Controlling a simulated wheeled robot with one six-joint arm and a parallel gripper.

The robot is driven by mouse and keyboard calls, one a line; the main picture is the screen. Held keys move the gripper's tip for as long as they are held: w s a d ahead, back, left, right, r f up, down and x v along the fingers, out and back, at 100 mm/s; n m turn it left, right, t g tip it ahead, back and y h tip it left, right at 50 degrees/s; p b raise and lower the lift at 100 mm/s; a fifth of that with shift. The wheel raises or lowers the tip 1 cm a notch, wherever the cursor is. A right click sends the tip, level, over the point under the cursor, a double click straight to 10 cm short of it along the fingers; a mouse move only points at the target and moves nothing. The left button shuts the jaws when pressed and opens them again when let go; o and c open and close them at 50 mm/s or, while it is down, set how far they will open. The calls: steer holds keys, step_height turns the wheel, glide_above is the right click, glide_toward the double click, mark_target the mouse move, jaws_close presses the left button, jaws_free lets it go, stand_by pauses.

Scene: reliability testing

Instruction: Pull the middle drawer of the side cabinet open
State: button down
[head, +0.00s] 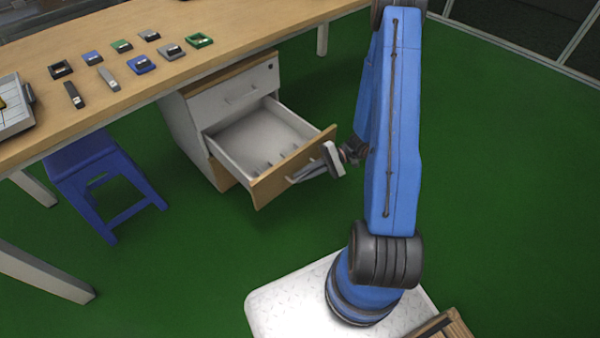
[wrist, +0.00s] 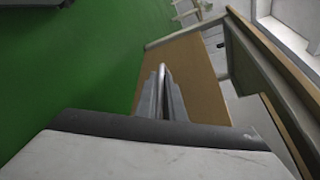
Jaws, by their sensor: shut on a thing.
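The side cabinet (head: 181,128) stands under the wooden table in the head view. Its middle drawer (head: 240,137) is pulled well out, and its white inside shows empty. The wooden drawer front (head: 268,188) faces my arm and also shows in the wrist view (wrist: 198,72). My gripper (head: 305,174) is at the bar handle on this front, its fingers (wrist: 163,92) shut on the handle. The handle is mostly hidden by the fingers. The top drawer (head: 235,98) above is shut.
A blue stool (head: 95,180) stands left of the cabinet. The table (head: 120,75) carries several small blocks and trays, with a white device (head: 14,112) at its left. The green floor (head: 480,150) is clear to the right. A wooden box (head: 445,328) sits at the bottom right.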

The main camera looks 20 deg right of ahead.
stand_by(0.3)
steer(key=c, duration=2.2)
jaws_free()
steer(key=shift+o, duration=0.2)
steer(key=shift+d, duration=0.1)
steer(key=v, duration=1.7)
steer(key=shift+d, duration=0.2)
steer(key=shift+s+r, duration=0.1)
